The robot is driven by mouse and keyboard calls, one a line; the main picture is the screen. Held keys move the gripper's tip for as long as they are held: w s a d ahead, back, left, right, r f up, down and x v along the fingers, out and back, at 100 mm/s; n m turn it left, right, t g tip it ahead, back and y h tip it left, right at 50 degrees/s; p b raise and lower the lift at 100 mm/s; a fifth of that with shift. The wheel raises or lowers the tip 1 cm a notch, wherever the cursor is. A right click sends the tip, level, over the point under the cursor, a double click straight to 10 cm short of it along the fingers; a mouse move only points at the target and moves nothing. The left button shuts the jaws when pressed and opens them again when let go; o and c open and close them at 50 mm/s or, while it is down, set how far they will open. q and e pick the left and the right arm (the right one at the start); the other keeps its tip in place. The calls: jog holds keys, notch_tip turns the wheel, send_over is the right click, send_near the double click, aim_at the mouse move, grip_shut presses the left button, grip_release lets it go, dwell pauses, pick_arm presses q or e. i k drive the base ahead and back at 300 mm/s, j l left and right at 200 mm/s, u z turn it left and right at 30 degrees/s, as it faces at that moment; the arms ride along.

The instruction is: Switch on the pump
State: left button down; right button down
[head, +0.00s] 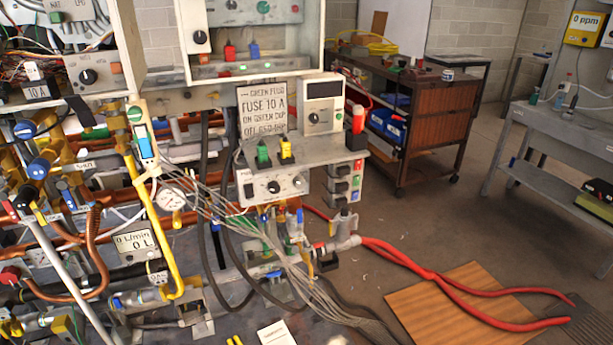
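No pump is clearly labelled, and I cannot tell which control is its switch. Stacked dark switch or socket blocks (341,186) with coloured buttons sit at the box's right end. A white and blue rocker-like switch (145,148) is among the pipes at left. Neither of my grippers is in view.
A printed sign (262,110) mentions a 10 A fuse. Copper and yellow pipes, valves and loose wires crowd the left. A brown cabinet (432,135) and grey bench (560,150) stand behind; floor between is clear.

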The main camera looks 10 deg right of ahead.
aim_at(248, 190)
jog(key=i+l, duration=0.15)
jog(key=i, duration=0.45)
jog(key=i+l, duration=0.15)
jog(key=i, duration=0.45)
jog(key=k+l+z, duration=0.05)
